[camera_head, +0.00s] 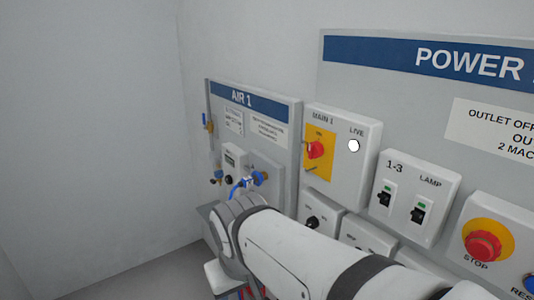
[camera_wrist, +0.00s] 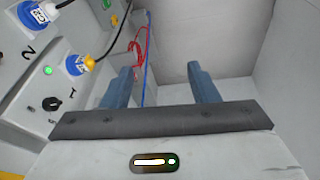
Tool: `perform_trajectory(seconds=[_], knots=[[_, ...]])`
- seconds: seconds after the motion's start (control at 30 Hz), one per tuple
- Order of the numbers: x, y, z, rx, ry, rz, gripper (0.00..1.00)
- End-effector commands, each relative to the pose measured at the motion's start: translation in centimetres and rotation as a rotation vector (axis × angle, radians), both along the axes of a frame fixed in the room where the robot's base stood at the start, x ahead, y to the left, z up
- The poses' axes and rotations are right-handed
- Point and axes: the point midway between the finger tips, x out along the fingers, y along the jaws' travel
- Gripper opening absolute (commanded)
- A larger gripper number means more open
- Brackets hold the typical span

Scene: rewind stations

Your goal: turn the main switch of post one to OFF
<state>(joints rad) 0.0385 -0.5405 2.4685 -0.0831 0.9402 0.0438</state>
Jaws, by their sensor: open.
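The main switch (camera_head: 316,150) of post one is a red knob on a yellow plate, on a pale box (camera_head: 342,170) marked MAIN 1. ON is printed above the knob; its exact pointing is too small to tell. The round LIVE lamp (camera_head: 353,145) beside it looks white and bright. My gripper (camera_wrist: 160,70) is open in the wrist view, its two blue-grey fingers apart with nothing between them. In the head view, my arm reaches in below the switch box, and I cannot make out the fingers. The main switch is not seen in the wrist view.
Right of the switch box are the 1-3 and LAMP switches (camera_head: 418,198) and a red STOP button (camera_head: 482,245). Left is the AIR 1 panel (camera_head: 252,110) with protruding valves. The wrist view shows plugs (camera_wrist: 78,64) and hanging cables. Open floor lies at left.

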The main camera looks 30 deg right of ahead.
Motion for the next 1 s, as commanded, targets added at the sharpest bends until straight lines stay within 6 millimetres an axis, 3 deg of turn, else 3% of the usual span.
perform_trajectory(seconds=[0.1,0.23,0.4,0.5,0.73,1.0], knots=[[1.3,-3.6,-0.7,-0.133,0.030,-0.165,0.59],[3.6,-8.6,0.7,-0.356,-0.015,-0.423,0.59],[7.3,-14.2,5.2,-0.648,-0.261,-0.773,0.59],[9.5,-16.2,8.5,-0.779,-0.477,-0.940,0.59],[12.7,-17.4,14.4,-0.910,-0.916,-1.140,0.59],[13.3,-18.9,16.4,-0.929,-1.044,-1.181,0.59]])
